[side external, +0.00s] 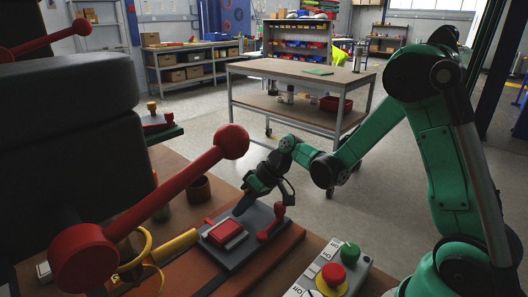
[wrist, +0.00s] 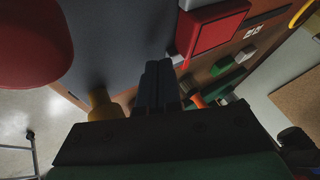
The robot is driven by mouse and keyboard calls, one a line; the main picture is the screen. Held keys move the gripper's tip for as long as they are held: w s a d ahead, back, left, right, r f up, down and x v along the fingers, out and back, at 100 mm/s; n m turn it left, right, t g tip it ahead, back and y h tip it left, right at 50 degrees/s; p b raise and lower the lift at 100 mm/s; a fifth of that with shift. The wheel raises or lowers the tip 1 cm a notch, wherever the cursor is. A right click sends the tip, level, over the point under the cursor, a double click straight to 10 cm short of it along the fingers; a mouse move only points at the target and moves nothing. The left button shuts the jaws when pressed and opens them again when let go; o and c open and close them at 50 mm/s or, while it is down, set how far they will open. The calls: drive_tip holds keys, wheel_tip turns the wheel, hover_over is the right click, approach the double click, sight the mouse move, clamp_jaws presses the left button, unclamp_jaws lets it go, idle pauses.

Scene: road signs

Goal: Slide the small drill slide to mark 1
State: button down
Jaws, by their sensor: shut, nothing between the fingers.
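A red block with a pale edge (side external: 224,232), which looks like the small drill slide, sits on a dark grey plate (side external: 248,246) on the bench. It also shows at the top of the wrist view (wrist: 210,32). My gripper (side external: 241,209) points down at the plate just behind the block. In the wrist view its fingers (wrist: 158,68) are together and empty, beside the block. I cannot tell whether they touch it. Mark 1 cannot be made out.
A red lever (side external: 272,222) stands at the plate's right end. A large red ball-ended handle (side external: 190,178) crosses the foreground. A control box with red and green buttons (side external: 332,275) stands right. A yellow cylinder (side external: 172,246) lies left, and a brown cup (side external: 199,188) stands behind.

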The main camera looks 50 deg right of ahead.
drive_tip(key=a, duration=1.2)
drive_tip(key=shift+a, duration=0.25)
drive_tip(key=shift+d+r, duration=0.1)
